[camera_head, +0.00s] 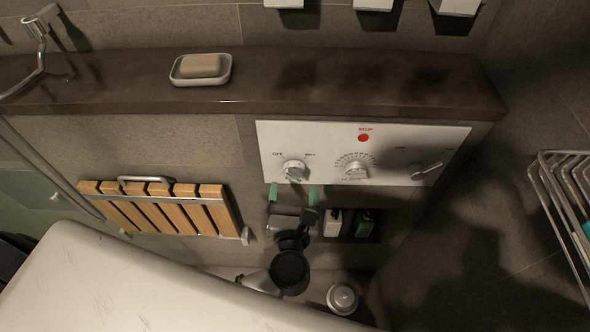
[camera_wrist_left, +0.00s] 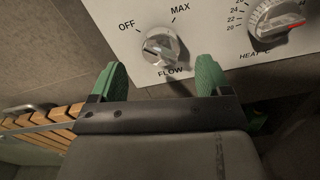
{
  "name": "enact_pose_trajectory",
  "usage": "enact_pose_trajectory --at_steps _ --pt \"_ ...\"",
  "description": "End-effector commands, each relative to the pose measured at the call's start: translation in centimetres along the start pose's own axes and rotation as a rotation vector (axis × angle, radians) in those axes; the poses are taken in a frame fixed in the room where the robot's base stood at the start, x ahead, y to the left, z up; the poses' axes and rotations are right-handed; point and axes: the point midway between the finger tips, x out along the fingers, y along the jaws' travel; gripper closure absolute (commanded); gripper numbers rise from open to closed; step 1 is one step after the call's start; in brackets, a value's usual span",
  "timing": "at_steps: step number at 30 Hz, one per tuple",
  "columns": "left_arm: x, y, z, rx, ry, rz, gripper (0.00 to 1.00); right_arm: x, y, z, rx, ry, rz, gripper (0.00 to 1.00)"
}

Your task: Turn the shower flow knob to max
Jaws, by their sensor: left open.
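The white panel (camera_head: 400,146) on the tiled wall carries the flow knob (camera_head: 294,170) at its left, between the OFF mark and the MAX mark. In the left wrist view the flow knob (camera_wrist_left: 160,47) is round and pale, with OFF to its upper left, MAX to its upper right and FLOW below. I cannot tell its exact setting. My left gripper (camera_head: 293,195) is open just below the knob. In the left wrist view its two green fingers (camera_wrist_left: 159,72) stand apart on either side of the knob's lower part, empty. My right gripper is not in view.
The heat knob (camera_head: 356,170), a lever knob (camera_head: 427,170) and a red STOP button (camera_head: 363,138) are on the same panel. A dark ledge (camera_head: 340,85) with a soap dish (camera_head: 201,70) runs above. A slatted wooden seat (camera_head: 160,208) is left; a wire rack (camera_head: 560,190) right.

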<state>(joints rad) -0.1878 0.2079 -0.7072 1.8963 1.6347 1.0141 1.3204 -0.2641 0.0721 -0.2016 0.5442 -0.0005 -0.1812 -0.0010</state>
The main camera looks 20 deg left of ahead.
Motion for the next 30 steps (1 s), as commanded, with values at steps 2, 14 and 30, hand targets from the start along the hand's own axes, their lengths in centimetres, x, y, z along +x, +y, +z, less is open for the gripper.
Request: enact_pose_trajectory --at_steps 2,14,30 --pt "1.6 0.1 0.2 0.002 -0.003 0.0 0.22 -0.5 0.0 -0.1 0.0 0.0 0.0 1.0" --pt "4.6 0.0 -0.1 0.003 0.0 -0.001 0.22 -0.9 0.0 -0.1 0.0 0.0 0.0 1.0" --pt "4.6 0.0 0.0 0.003 0.0 -0.001 0.72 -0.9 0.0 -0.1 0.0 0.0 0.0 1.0"
